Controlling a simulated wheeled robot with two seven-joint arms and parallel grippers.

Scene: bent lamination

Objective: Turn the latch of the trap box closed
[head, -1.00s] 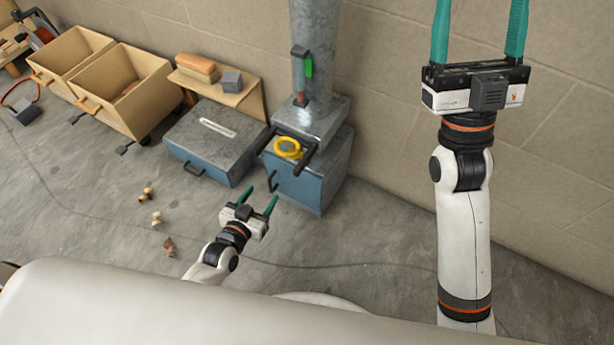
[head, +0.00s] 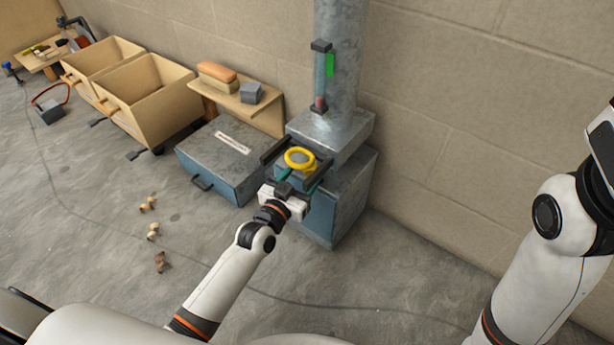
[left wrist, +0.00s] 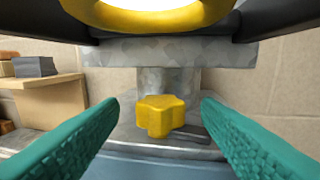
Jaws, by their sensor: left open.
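The trap box (head: 326,221) is a blue-grey metal box at the foot of a galvanized pipe, against the wall. In the left wrist view a yellow lobed knob (left wrist: 160,117) sits against the grey metal, between and beyond my fingertips. I cannot tell whether it is the latch. My left gripper (head: 299,184) is open and empty at the box's front, just below the ring. My right gripper's fingers are out of view.
A lidded grey-blue box (head: 232,150) stands left of the trap box. Behind it a wooden shelf (head: 268,115) holds a brush and a grey block. Wooden bins (head: 155,100) stand farther left.

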